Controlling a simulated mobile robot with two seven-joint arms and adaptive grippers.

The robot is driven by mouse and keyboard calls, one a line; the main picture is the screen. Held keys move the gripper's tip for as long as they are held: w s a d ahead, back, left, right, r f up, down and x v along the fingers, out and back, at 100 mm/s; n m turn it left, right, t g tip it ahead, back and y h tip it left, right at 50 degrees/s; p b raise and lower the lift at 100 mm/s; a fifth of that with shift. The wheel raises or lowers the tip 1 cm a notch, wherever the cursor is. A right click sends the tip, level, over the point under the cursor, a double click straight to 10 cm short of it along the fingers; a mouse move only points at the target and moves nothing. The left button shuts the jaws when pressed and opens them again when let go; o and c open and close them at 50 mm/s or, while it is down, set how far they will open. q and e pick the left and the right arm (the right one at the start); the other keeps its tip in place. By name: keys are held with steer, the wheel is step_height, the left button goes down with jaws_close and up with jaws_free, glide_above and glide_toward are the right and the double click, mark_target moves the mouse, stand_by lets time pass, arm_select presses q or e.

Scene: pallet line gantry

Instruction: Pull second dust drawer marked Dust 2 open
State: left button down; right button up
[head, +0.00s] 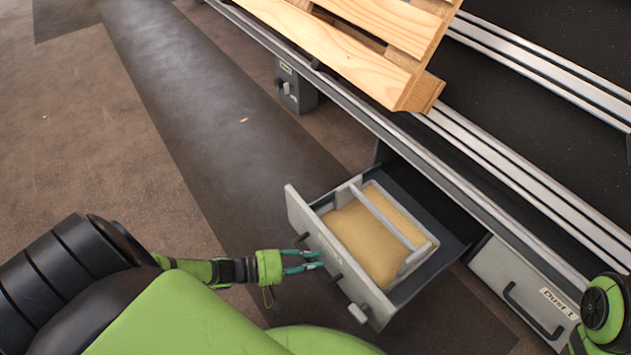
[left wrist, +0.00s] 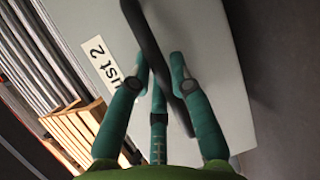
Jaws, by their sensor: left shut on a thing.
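The Dust 2 drawer (head: 303,213) stands pulled well out from under the conveyor line, its light grey front facing lower left. Inside it, a grey frame holds yellow-brown dust (head: 365,245). My left gripper (head: 312,262) is at the drawer front, shut on the dark bar handle (left wrist: 150,42). In the left wrist view, the handle passes between the teal fingers (left wrist: 160,85). A white label (left wrist: 108,62) ending in "ust 2" shows beside it on the grey front (left wrist: 205,45). My right gripper is out of view; only part of my right arm shows at lower right.
The closed Dust 1 drawer (head: 515,287), with its own handle, is right of the open one. A wooden pallet (head: 345,45) lies on the conveyor above. A grey box (head: 296,90) hangs under the rail. Open floor (head: 200,100) lies to the left.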

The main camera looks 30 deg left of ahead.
arm_select(q)
steer(key=c, duration=1.1)
jaws_free()
steer(key=shift+s+a, duration=0.1)
steer(key=shift+s, duration=0.05)
steer(key=v, duration=1.2)
steer(key=shift+r, duration=0.1)
